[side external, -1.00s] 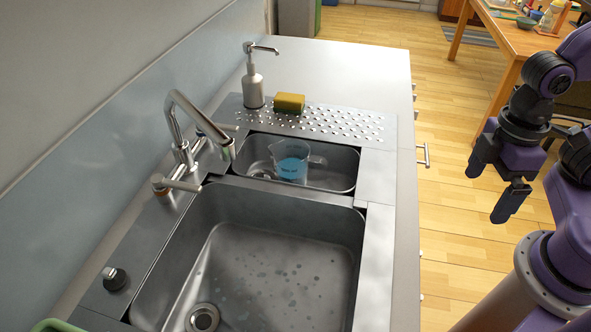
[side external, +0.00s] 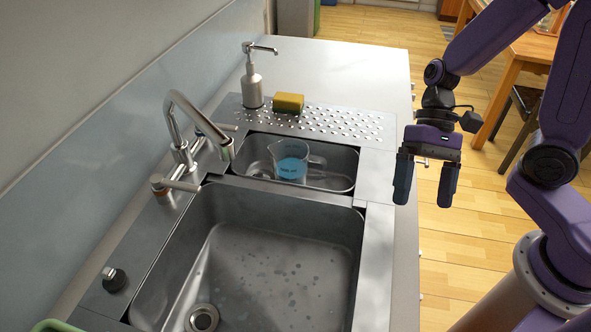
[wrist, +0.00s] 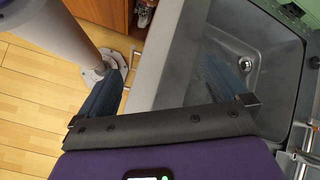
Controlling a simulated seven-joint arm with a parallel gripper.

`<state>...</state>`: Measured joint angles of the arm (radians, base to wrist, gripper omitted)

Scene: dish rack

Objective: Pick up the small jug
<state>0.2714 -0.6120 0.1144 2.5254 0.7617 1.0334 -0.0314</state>
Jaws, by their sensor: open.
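The small jug (side external: 289,160) is a clear beaker-like jug with a blue lower part and a handle on its right side. It stands upright in the small sink basin (side external: 340,182) in the side external view. My gripper (side external: 425,192) is open and empty, to the right of the counter's edge and apart from the jug. In the wrist view my gripper (wrist: 160,85) has its two fingers spread wide, with floor and counter edge behind them. I do not see the jug in the wrist view.
A curved faucet (side external: 180,125) rises left of the jug. A soap dispenser (side external: 252,85) and a yellow-green sponge (side external: 289,103) stand behind the small basin. The large basin (side external: 270,280) is empty. The counter (side external: 350,75) at the back is clear.

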